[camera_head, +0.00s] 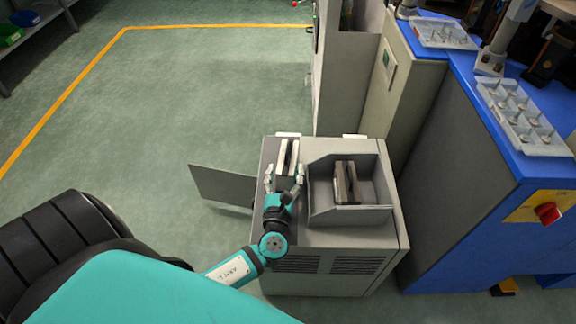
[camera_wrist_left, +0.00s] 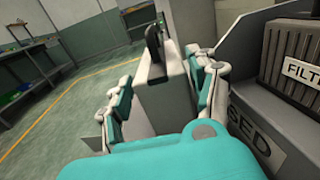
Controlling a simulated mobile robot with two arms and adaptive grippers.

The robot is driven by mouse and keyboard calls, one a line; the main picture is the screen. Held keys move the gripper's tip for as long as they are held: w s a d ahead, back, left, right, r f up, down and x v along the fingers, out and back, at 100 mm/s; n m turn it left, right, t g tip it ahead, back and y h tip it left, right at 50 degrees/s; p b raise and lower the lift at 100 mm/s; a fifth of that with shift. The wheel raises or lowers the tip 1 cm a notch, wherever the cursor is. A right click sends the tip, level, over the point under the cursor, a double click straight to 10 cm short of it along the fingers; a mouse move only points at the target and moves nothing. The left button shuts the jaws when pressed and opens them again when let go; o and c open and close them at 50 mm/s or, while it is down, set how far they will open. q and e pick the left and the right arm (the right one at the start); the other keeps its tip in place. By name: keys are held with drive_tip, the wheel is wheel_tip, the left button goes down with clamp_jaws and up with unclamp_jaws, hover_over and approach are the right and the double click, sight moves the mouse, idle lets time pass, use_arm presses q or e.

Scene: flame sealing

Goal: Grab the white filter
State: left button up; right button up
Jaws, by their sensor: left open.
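The white filter (camera_head: 288,155), a pale upright slab with a dark strip at its top, stands at the left of the grey cabinet's top in the head view. In the left wrist view the pale block (camera_wrist_left: 168,98) stands between my fingers, with a dark handle-like piece on it. My left gripper (camera_head: 285,176) is open at the filter's near end. In the wrist view my left gripper (camera_wrist_left: 160,92) has one finger on each side of the block. The right finger looks close to it; contact is unclear. My right gripper is not in view.
A cabinet door (camera_head: 222,186) hangs open at left. A blue bench (camera_head: 470,180) stands at right. The floor at left is clear.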

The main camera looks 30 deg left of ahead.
use_arm(q)
drive_tip(key=x, duration=0.4)
drive_tip(key=shift+w, duration=0.15)
drive_tip(key=c, duration=1)
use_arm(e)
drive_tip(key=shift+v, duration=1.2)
